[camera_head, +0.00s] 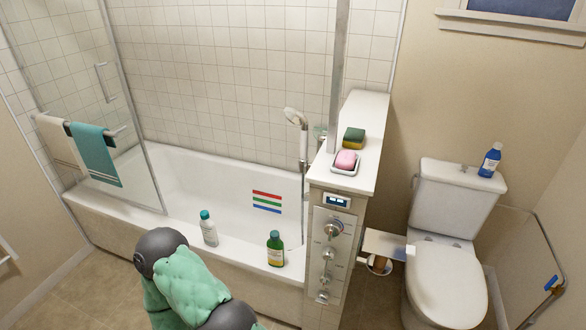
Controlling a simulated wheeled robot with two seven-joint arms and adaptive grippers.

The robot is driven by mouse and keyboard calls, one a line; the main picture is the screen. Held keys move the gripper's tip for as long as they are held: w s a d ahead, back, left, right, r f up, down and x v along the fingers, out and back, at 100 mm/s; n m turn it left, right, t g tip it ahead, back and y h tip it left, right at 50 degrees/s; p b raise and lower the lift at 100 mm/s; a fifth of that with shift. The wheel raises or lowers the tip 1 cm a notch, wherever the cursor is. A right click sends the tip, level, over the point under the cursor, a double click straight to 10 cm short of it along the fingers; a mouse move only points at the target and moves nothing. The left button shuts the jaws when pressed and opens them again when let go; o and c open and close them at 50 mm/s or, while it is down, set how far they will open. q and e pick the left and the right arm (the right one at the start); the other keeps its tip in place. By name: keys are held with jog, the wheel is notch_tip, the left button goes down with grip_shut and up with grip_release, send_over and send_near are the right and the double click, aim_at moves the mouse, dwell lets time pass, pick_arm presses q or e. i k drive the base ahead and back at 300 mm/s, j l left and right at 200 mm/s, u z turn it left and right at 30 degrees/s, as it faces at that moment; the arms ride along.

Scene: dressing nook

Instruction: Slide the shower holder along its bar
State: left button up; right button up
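A white hand shower (295,118) hangs upright at the far right end of the bathtub, beside the low tiled wall. A thin hose or bar (303,190) runs down below it into the tub; I cannot tell which. The shower holder is too small to make out clearly, and the low wall partly hides that area. A padded green and grey link of my own arm shows at the bottom, in front of the tub and well apart from the shower. Neither of my grippers is in view.
The white bathtub (180,174) has a teal-capped bottle (209,230) and a green bottle (275,250) on its front rim. A pink soap (346,160) and a sponge (354,138) sit on the low wall (365,115). A toilet (445,280) stands at right; a glass screen (85,90) at left.

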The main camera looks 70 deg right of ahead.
aim_at(303, 167)
jog(key=z, duration=2.5)
jog(key=i+j, duration=0.25)
jog(key=j+u, duration=0.05)
jog(key=j, duration=0.05)
